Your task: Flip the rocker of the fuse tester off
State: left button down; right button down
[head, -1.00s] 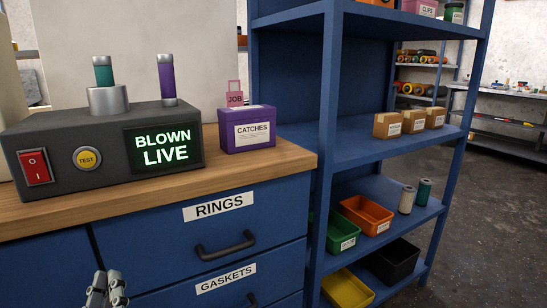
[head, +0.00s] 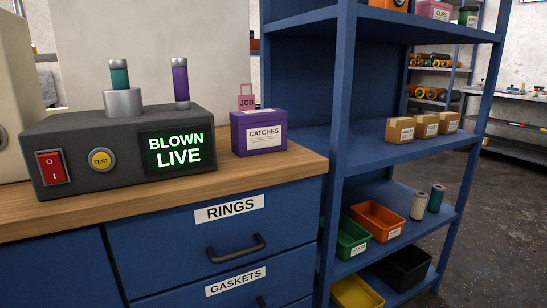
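The fuse tester (head: 120,190) is a dark grey box on the wooden worktop at the left. Its red rocker (head: 50,167), marked O and I, is on the left of the front face. A yellow TEST button (head: 101,160) sits beside it. The lit green display (head: 179,156) reads BLOWN LIVE. A green fuse (head: 119,76) stands in the grey socket (head: 123,103) on top, and a purple fuse (head: 181,82) stands upright at the right. Neither of my grippers is in view.
A purple CATCHES box (head: 259,135) with a pink JOB tag (head: 247,102) stands right of the tester. The worktop (head: 270,176) is clear in front. Below are blue drawers (head: 190,245). A blue shelf (head: 362,148) with bins and boxes stands at the right.

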aim_at(51, 163)
jog(key=j+u, duration=0.1)
jog(key=u, duration=0.25)
jog(key=j+u, duration=0.15)
jog(key=u, duration=0.2)
jog(key=j+u, duration=0.1)
jog(key=u, duration=0.25)
jog(key=k+j, duration=0.05)
